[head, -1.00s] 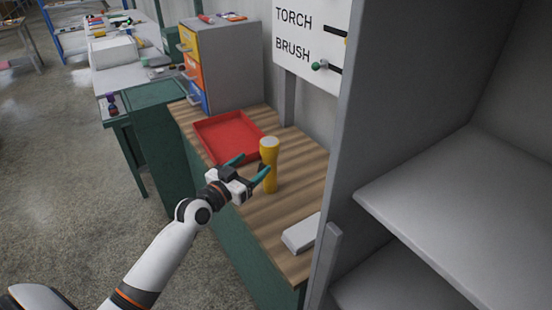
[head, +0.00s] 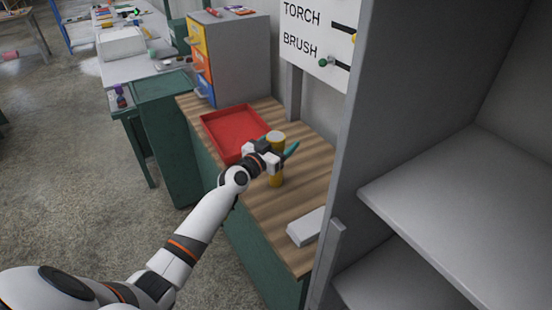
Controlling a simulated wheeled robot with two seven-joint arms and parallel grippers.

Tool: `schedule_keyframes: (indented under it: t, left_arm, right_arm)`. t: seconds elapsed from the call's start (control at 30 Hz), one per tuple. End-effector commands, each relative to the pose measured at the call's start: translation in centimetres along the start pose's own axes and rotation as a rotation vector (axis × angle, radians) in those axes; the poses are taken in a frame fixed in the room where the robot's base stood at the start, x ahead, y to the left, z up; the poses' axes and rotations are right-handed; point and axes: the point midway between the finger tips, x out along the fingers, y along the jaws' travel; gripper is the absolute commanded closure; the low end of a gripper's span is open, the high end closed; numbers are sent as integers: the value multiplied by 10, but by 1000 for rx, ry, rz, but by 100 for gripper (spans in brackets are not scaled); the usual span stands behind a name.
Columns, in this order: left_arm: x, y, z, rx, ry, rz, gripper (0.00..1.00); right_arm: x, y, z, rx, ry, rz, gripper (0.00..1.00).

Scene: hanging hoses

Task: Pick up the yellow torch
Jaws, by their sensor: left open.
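The yellow torch (head: 276,180) stands upright on the wooden bench top (head: 300,215), its wide pale-topped head upward. My left gripper (head: 280,153) is at the torch's upper part and hides some of it. The jaws are open. I cannot tell whether a finger touches the torch. My right gripper is not in view.
A red tray (head: 206,130) lies behind the torch, to the left. A light grey block (head: 305,228) lies nearer on the bench. A drawer cabinet (head: 240,60) stands at the back. A tall grey shelf unit (head: 440,195) closes off the right side.

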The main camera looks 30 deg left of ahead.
Motion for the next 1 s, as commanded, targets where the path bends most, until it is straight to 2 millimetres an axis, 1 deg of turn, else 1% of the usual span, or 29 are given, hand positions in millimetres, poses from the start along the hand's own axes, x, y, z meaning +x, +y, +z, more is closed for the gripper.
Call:
schedule_keyframes:
  t: [0.07,0.3,0.37,0.4,0.57,0.67,0.77,0.83,1.0]
  left_arm:
    - [0,0,0,0,0,0,29]
    - [0,0,0,0,0,0,69]
    - [0,0,0,-1,0,0,79]
    - [0,0,1,0,-1,0,81]
    - [0,0,1,0,-1,0,81]
    - [0,0,6,-1,-3,0,81]
    - [0,-1,22,-1,-5,-1,81]
    - [0,0,36,-2,-6,0,81]
    - [0,-1,69,0,-6,-1,81]
  right_arm:
    - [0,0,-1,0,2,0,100]
    - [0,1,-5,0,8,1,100]
    - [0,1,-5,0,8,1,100]
    - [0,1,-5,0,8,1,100]
    - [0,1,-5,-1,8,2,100]
    - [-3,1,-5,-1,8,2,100]
    - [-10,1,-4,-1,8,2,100]
    - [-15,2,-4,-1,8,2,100]
    - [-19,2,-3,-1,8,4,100]
